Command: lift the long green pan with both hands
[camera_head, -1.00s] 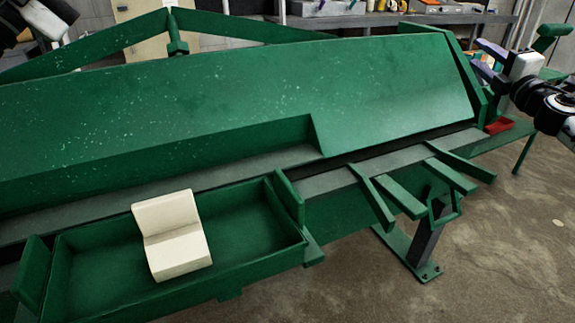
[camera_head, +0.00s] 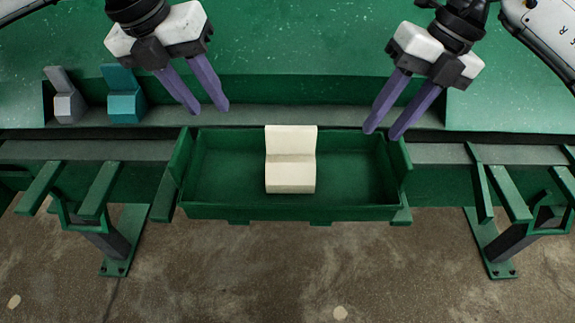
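The long green pan (camera_head: 230,211) sits level at the front of the green machine, in the middle of the head view. A cream stepped block (camera_head: 290,160) lies inside it. Upright green end plates stand at its left and right ends. My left gripper (camera_head: 208,109) is open and empty, above and behind the pan's left end. My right gripper (camera_head: 382,134) is open and empty, near the pan's right end. Its purple fingertips overlap the pan's back right corner in the picture; I cannot tell whether they touch it.
A grey block (camera_head: 67,106) and a teal block (camera_head: 125,105) stand on the machine's ledge at the left. Green bracket arms stick out at the front left (camera_head: 98,190) and front right (camera_head: 510,192). The concrete floor in front (camera_head: 250,275) is clear.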

